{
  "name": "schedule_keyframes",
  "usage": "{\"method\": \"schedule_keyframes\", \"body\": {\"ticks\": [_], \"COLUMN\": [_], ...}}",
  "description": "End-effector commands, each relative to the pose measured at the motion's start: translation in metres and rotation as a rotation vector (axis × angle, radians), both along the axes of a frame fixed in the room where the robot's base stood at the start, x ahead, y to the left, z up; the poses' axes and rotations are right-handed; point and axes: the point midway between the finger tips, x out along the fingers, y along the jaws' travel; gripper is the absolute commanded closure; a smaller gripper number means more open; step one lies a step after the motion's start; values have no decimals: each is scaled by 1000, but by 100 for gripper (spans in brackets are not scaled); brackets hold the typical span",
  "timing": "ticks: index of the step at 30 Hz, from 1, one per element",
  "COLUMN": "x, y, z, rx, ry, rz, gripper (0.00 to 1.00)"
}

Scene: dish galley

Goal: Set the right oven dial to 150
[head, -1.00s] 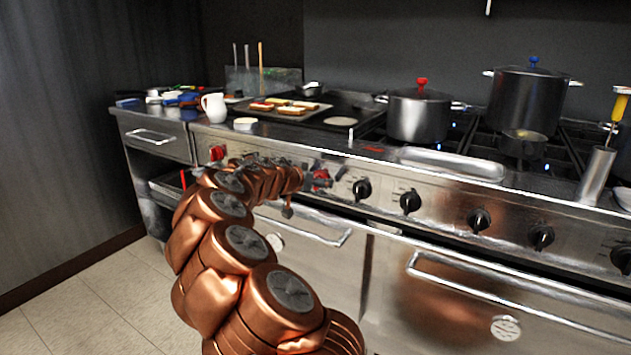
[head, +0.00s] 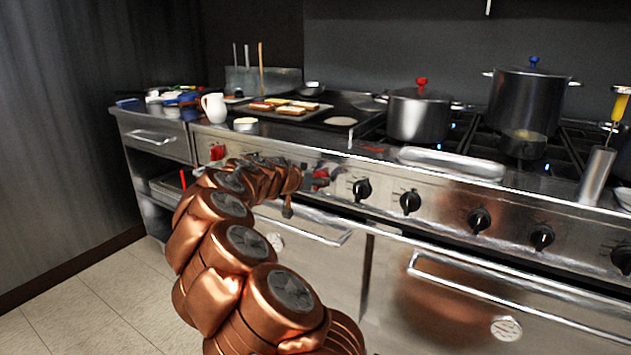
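Two red dials show on the steel front panel of the range. The left one (head: 217,152) is clear of my arm. The right one (head: 321,176) is partly covered by my gripper (head: 311,183). My copper arm reaches up from the bottom of the head view to this dial. The gripper's dark fingers are at the dial's left side and are small and partly hidden. I cannot tell whether they touch the dial or how far apart they are. The dial's markings and pointer are too small to read.
Several black knobs (head: 410,202) run along the panel to the right. Oven door handles (head: 330,236) stick out below. The floor at left is clear.

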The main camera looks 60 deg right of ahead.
Motion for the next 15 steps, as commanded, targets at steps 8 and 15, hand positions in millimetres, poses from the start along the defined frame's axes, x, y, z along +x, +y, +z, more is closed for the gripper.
{"method": "schedule_keyframes", "body": {"ticks": [8,15], "x": [3,5], "y": [0,0], "z": [-3,-2], "rx": [-5,-16], "ry": [153,371], "rz": [4,2], "gripper": [85,85]}}
